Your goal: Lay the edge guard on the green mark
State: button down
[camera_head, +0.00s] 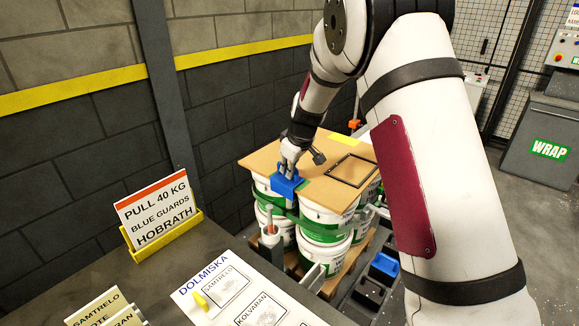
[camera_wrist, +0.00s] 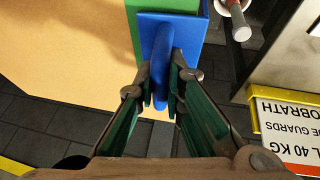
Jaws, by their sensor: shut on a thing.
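The blue edge guard (camera_head: 285,187) is at the near left edge of the brown sheet (camera_head: 262,158) on top of the pail stack. My gripper (camera_head: 289,170) comes down from above and is shut on the guard's raised blue grip. In the wrist view, my gripper (camera_wrist: 164,88) has its fingers on both sides of that grip, and the guard's blue plate (camera_wrist: 191,35) lies beyond. The green mark (camera_wrist: 170,4) shows beside and past the guard, which covers part of it. I cannot tell whether the guard touches the sheet.
White pails (camera_head: 325,222) stand under the sheet on a wooden pallet. A black square outline (camera_head: 352,170) and a yellow patch (camera_head: 351,139) are on the sheet. A sign (camera_head: 155,210) reading "PULL 40 KG BLUE GUARDS HOBRATH" stands on the dark table at left.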

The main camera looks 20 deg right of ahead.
jog(key=shift+f, duration=0.2)
dwell(0.4)
jog(key=c, duration=1.6)
grip_release()
jog(key=a+v, duration=0.1)
jog(key=v, duration=1.2)
jog(key=s+r+m, duration=0.2)
jog(key=s+r, duration=0.2)
jog(key=s, duration=0.5)
jog(key=s+r+m, duration=0.1)
jog(key=s+r, duration=0.3)
jog(key=s, duration=0.4)
jog(key=s+m, duration=0.1)
jog(key=s, duration=0.5)
jog(key=s+f+m, duration=0.1)
jog(key=s+m, duration=0.1)
jog(key=s, duration=0.5)
jog(key=s+m+h, duration=0.1)
jog(key=s, duration=0.6)
jog(key=shift+s+f, duration=0.15)
